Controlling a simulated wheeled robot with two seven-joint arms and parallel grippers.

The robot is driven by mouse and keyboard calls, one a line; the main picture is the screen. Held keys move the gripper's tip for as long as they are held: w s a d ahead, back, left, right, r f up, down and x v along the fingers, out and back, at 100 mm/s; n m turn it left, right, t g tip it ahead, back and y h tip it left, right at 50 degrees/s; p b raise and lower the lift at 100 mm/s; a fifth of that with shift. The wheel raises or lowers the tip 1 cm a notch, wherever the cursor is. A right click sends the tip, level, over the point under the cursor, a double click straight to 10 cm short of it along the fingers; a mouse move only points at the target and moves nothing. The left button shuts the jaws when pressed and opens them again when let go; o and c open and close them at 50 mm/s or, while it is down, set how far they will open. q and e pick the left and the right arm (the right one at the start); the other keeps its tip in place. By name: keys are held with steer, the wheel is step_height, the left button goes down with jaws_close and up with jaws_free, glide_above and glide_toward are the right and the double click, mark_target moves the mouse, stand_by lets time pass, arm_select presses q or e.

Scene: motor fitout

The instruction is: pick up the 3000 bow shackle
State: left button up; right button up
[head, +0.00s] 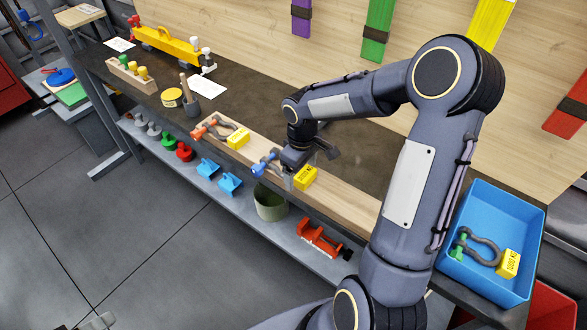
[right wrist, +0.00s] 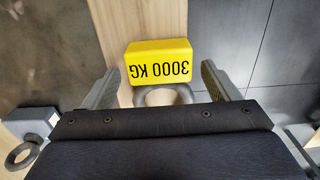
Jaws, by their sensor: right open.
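The 3000 bow shackle (right wrist: 165,96) has a grey bow and a yellow tag (right wrist: 160,62) reading 3000 KG. In the head view its blue pin (head: 264,164) and yellow tag (head: 305,178) show on the wooden board, while my right gripper hides much of the bow. My right gripper (head: 291,178) is open low over the shackle. In the right wrist view its fingers (right wrist: 160,72) are apart, with the tag and part of the bow between them; I cannot tell whether they touch. A grey part at the head view's bottom left edge may be my left gripper, its jaws unclear.
Another shackle with an orange pin (head: 203,130) and a yellow tag (head: 238,138) lies left on the same wooden board (head: 345,193). A blue bin (head: 488,285) at right holds a green-pin shackle (head: 480,249). A lower shelf holds a green bucket (head: 269,204) and a red clamp (head: 316,238).

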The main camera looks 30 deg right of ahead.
steer(key=shift+f, duration=0.25)
steer(key=shift+r, duration=0.1)
steer(key=c, duration=1.5)
